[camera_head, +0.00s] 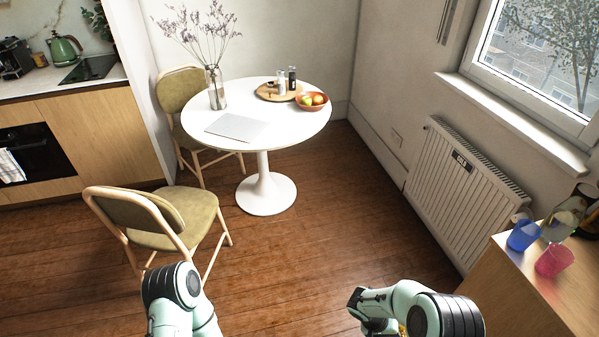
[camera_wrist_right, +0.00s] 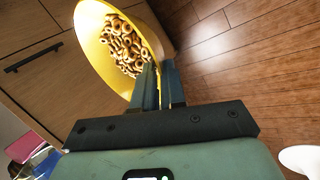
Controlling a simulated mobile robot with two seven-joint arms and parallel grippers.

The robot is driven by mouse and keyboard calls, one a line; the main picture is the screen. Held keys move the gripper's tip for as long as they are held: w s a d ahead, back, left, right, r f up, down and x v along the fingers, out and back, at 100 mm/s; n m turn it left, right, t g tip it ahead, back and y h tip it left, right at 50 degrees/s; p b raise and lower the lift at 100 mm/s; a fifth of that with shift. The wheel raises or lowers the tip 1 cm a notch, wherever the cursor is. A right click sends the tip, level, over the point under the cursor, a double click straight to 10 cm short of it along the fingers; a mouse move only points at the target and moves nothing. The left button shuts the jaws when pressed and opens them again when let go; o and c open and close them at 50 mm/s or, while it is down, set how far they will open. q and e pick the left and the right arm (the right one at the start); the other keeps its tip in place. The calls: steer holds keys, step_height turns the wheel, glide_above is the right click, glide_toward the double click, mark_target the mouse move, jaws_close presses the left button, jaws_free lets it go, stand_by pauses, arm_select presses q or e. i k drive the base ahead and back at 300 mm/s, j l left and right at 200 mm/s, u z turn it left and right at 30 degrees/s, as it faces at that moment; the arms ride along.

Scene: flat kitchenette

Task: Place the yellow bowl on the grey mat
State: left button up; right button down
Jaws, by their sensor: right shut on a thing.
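The yellow bowl (camera_wrist_right: 92,28) is in the right wrist view, full of ring-shaped cereal (camera_wrist_right: 124,45). My right gripper (camera_wrist_right: 159,72) is shut on the bowl's rim, with one finger on each side of the wall. The bowl is held up in the air. In the head view only a sliver of the yellow bowl (camera_head: 403,329) shows beside my right arm at the bottom edge. A pale grey flat rectangle (camera_head: 236,127) lies on the white table; I cannot tell whether it is the grey mat or a closed laptop. My left arm shows at bottom left, its gripper out of frame.
The round white table (camera_head: 300,135) also holds a vase (camera_head: 216,90), a round wooden tray (camera_head: 268,96) and a fruit bowl (camera_head: 312,106). A near chair (camera_head: 165,217) and a far chair (camera_head: 178,92) stand left. A wooden cabinet (camera_head: 515,290) with cups is right. The middle floor is clear.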

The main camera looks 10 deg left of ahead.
mark_target(237, 126)
steer(key=i+j+u, duration=0.15)
steer(key=u, duration=0.3)
steer(key=i+u, duration=0.15)
steer(key=u, duration=0.3)
steer(key=i+u, duration=0.15)
steer(key=u, duration=0.3)
steer(key=i+l+u, duration=0.15)
steer(key=i+u, duration=0.15)
steer(key=i, duration=0.2)
steer(key=i+l+u, duration=0.3)
steer(key=i, duration=0.25)
